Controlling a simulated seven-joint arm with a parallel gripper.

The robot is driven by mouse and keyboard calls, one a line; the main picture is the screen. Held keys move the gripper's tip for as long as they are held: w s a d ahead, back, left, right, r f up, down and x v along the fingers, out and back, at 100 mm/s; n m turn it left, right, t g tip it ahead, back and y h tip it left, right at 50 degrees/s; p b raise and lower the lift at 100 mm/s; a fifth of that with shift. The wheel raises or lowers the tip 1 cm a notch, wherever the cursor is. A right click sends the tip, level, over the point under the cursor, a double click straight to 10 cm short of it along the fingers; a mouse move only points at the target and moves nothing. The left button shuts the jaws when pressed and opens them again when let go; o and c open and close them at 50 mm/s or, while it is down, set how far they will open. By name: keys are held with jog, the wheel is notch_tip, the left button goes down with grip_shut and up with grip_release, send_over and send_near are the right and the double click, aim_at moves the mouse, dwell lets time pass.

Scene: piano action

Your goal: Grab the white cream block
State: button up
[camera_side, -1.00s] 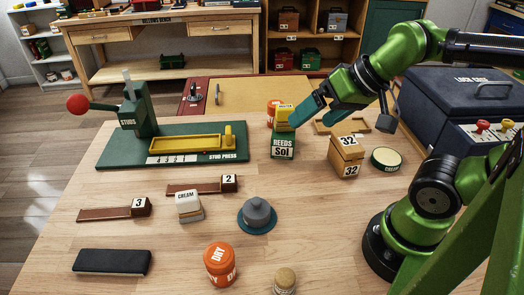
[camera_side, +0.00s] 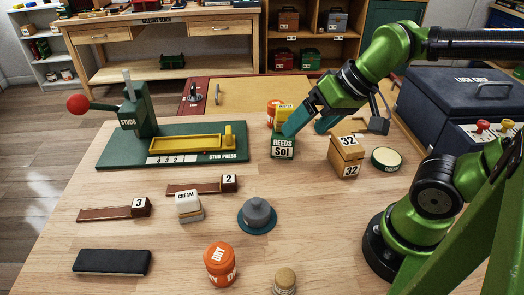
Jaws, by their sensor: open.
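The white cream block (camera_side: 189,206) stands on the wooden table left of centre, with "CREAM" lettered on its top and a tan lower part. My gripper (camera_side: 306,130) is open, with teal fingers pointing down and left. It is above and right of the cream block, well apart from it, close by the green "REEDS Sol" box. One finger overlaps that box in the picture; I cannot tell whether they touch.
The green box (camera_side: 283,147) and the wooden "32" box (camera_side: 346,157) stand near my gripper. A grey domed piece (camera_side: 257,214), an orange "DRY" jar (camera_side: 221,264) and numbered strips marked 2 (camera_side: 203,187) and 3 (camera_side: 115,210) surround the block. The stud press (camera_side: 172,160) stands behind it.

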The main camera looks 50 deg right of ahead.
jog(key=w+a+f+n+g, duration=0.1)
jog(key=w+a+g, duration=0.2)
jog(key=w+a, duration=0.5)
jog(key=m+g+h, duration=0.2)
jog(key=m+g, duration=0.1)
jog(key=m, duration=0.1)
send_near(186, 195)
jog(key=shift+m, duration=0.3)
jog(key=f, duration=0.6)
jog(key=shift+s+a+f, duration=0.15)
jog(key=shift+s, duration=0.15)
jog(key=shift+w+f, duration=0.15)
jog(key=shift+f, duration=1.3)
jog(key=shift+w+f, duration=0.2)
jog(key=shift+f, duration=1.25)
jog(key=c, duration=1.2)
jog(key=shift+r, duration=0.15)
